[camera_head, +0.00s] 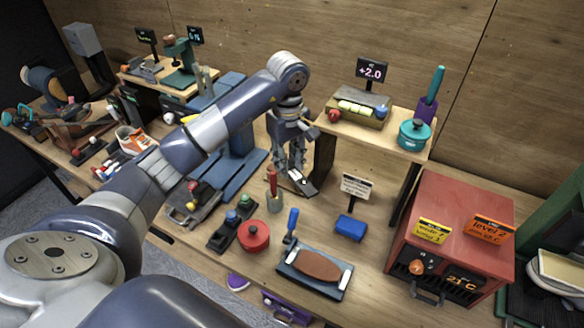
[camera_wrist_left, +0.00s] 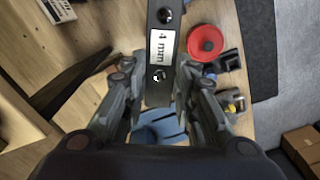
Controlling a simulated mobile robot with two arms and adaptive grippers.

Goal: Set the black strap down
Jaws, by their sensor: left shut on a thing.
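The black strap (camera_wrist_left: 162,25) carries a white "4 mm" label and has a round hole or stud on each side of it. My left gripper (camera_wrist_left: 160,88) is shut on the strap, with one finger on each side of it. In the head view my left gripper (camera_head: 296,168) points down near the middle of the table, beside the raised wooden shelf. The strap (camera_head: 301,183) shows there under the fingers, low over the wooden table top (camera_head: 325,215). I cannot tell whether it touches the table. My right gripper is not in view.
A red-handled tool (camera_head: 272,182) stands close left of the gripper. A red round pot (camera_head: 254,236) and a red oven box (camera_head: 455,225) are nearer. Bare wood lies just below the gripper.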

